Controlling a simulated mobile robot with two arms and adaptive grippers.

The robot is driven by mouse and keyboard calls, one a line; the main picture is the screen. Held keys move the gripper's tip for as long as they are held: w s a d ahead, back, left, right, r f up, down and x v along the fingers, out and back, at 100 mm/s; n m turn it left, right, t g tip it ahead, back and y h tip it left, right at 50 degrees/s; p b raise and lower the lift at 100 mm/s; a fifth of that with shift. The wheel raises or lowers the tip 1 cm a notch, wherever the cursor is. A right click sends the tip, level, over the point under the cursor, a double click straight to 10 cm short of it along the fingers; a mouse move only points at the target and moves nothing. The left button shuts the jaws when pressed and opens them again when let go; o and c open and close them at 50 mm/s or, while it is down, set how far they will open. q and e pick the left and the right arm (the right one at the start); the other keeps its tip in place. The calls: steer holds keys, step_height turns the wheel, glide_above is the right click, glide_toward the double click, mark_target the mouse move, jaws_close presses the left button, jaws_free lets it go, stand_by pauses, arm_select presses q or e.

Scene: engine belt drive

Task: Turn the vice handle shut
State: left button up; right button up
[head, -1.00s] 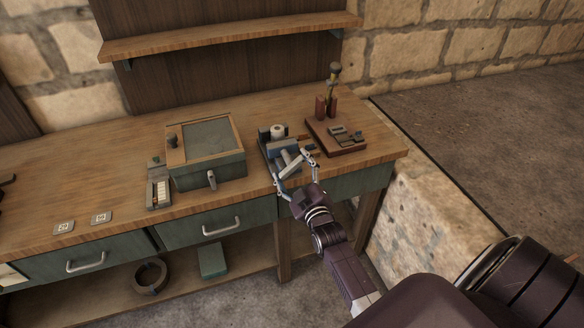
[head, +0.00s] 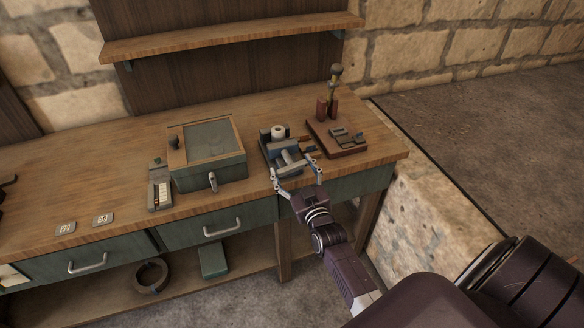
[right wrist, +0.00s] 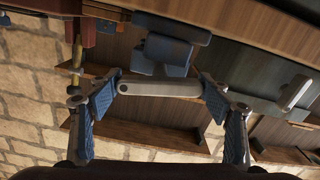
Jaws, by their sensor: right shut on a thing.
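The vice (head: 284,153) is a grey-blue metal block near the bench's front edge, right of the green box. It also shows at the top of the right wrist view (right wrist: 165,50). Its handle (right wrist: 160,88) is a pale grey bar across the vice's front, lying nearly level in the right wrist view. My right gripper (head: 297,176) is at the vice's front, its two blue-padded fingers (right wrist: 159,98) at opposite ends of the bar, shut on it. My left gripper is out of view.
A green box with a framed lid (head: 212,170) stands left of the vice. A reddish board with metal parts (head: 338,140) lies to its right. A shelf (head: 230,38) hangs above the bench, and drawers (head: 215,228) are below.

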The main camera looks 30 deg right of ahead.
steer(key=shift+s+a+f+m, duration=0.15)
steer(key=shift+f+m, duration=0.3)
steer(key=shift+m, duration=0.65)
steer(key=o, duration=0.9)
steer(key=shift+s, duration=0.1)
steer(key=shift+o, duration=1.4)
steer(key=shift+s+r, duration=0.25)
steer(key=shift+r, duration=0.15)
steer(key=shift+w+f, duration=0.1)
steer(key=shift+w, duration=0.05)
steer(key=v, duration=1.2)
steer(key=shift+f, duration=0.1)
